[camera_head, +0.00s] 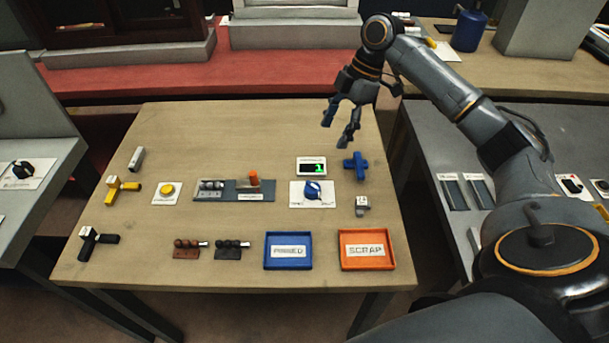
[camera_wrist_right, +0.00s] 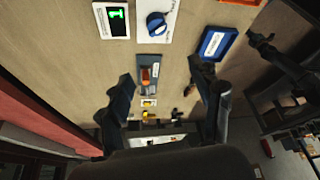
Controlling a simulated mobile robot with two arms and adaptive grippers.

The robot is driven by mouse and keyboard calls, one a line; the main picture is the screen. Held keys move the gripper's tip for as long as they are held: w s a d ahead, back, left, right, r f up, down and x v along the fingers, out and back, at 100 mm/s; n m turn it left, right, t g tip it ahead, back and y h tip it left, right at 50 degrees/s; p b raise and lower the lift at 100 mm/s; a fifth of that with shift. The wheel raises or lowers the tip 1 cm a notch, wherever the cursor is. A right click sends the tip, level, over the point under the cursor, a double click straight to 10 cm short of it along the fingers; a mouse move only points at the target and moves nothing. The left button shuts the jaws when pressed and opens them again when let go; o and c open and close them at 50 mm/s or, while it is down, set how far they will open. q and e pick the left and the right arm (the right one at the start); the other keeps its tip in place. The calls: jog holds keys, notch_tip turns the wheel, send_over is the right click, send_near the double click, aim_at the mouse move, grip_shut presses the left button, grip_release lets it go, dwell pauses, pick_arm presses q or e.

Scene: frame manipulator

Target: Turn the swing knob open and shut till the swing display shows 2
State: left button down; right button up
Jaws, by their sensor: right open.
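The blue swing knob (camera_head: 313,190) sits on a white plate on the wooden table. It also shows at the top of the right wrist view (camera_wrist_right: 157,24). The swing display (camera_head: 312,167) stands just behind it, with one small green digit that looks like a 1; the wrist view shows this display too (camera_wrist_right: 118,17). My right gripper (camera_head: 338,122) is open and empty, with its fingers apart above the far part of the table. It is behind and a little right of the knob, clear of it. My left gripper is not seen in the head view.
A blue cross-shaped handle (camera_head: 356,166) stands right of the display. A grey-blue fixture with an orange peg (camera_head: 254,180) is left of the knob. Blue (camera_head: 288,267) and orange (camera_head: 367,265) trays lie in front. A dark jointed shape at the wrist view's right is unclear.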

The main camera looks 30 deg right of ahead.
notch_tip(320, 180, down, 3)
jog(key=b, duration=0.3)
send_near(315, 184)
jog(key=x, duration=0.5)
jog(key=a+x, duration=0.1)
jog(key=x, duration=0.2)
jog(key=shift+s+d+r, duration=0.1)
jog(key=shift+s+r, duration=0.05)
jog(key=shift+s, duration=0.15)
jog(key=shift+a+f, duration=0.2)
jog(key=shift+f, duration=0.35)
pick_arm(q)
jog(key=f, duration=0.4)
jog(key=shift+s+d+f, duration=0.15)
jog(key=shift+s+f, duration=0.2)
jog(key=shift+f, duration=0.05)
pick_arm(e)
jog(key=c, duration=1.2)
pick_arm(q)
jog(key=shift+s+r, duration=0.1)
pick_arm(e)
jog(key=shift+o, duration=0.2)
